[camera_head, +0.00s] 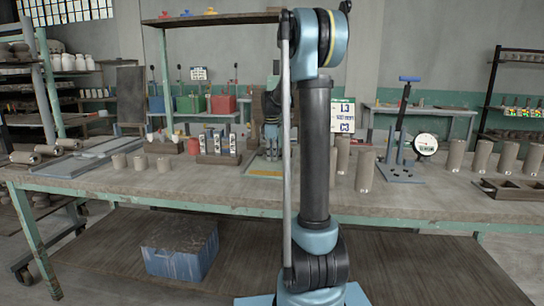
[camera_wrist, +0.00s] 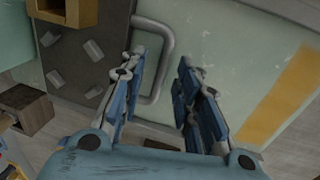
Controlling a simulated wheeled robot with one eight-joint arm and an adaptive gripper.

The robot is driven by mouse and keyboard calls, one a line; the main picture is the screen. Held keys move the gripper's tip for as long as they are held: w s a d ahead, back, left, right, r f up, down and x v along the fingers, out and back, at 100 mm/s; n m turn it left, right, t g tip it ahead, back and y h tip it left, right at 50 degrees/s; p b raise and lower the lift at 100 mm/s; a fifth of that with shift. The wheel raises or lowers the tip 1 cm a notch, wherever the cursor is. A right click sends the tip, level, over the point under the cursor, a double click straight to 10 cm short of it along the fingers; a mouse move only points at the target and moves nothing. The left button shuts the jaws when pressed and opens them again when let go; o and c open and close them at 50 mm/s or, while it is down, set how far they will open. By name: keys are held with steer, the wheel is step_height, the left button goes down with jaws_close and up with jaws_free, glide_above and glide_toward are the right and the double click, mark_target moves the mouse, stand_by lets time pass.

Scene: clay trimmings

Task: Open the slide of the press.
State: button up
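In the wrist view, a grey D-shaped handle (camera_wrist: 167,45) is fixed to the edge of a dark panel (camera_wrist: 88,48) with several small grey blocks on it. I take this panel for the press's slide, but cannot be sure. It lies beside a pale green plate (camera_wrist: 235,60) with a yellow stripe. My gripper (camera_wrist: 160,62) is open, and the handle's long bar shows between its blue fingers. I cannot tell whether they touch it. In the head view, my gripper (camera_head: 271,140) points down over the bench, partly hidden by my arm, which also hides the handle.
The workbench (camera_head: 225,185) holds short clay cylinders (camera_head: 140,161) at left and taller ones (camera_head: 365,170) at right. A blue lever device (camera_head: 403,130) with a round gauge (camera_head: 426,144) stands right of my arm. A small wooden box (camera_wrist: 28,106) sits left in the wrist view.

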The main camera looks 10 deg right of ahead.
jaws_close()
steer(key=shift+s, duration=0.15)
steer(key=s+a, duration=0.1)
steer(key=s, duration=0.4)
steer(key=s+a, duration=0.2)
steer(key=s, duration=0.3)
steer(key=s+a, duration=0.2)
steer(key=s, duration=0.3)
steer(key=shift+w, duration=0.1)
jaws_free()
step_height(320, 180, up, 12)
steer(key=s, duration=0.2)
steer(key=shift+a+f, duration=0.15)
steer(key=shift+a, duration=0.1)
